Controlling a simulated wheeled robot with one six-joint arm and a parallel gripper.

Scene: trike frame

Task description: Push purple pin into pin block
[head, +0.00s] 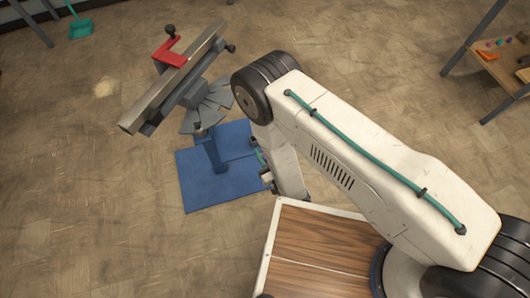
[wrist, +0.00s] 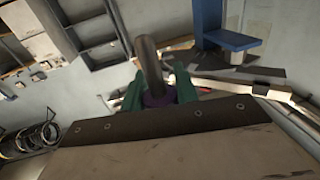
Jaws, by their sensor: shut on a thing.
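The purple pin shows in the wrist view as a dark grey shaft with a purple collar (wrist: 158,98). My gripper (wrist: 158,92) has its green fingers on both sides of the collar and is shut on the pin. The shaft points away from the gripper, with nothing seen touching its end. In the head view my own arm mostly hides the gripper, and I cannot make out the pin there. I cannot pick out the pin block for sure in either view.
A wooden shelf (head: 487,62) with small coloured items stands at right.

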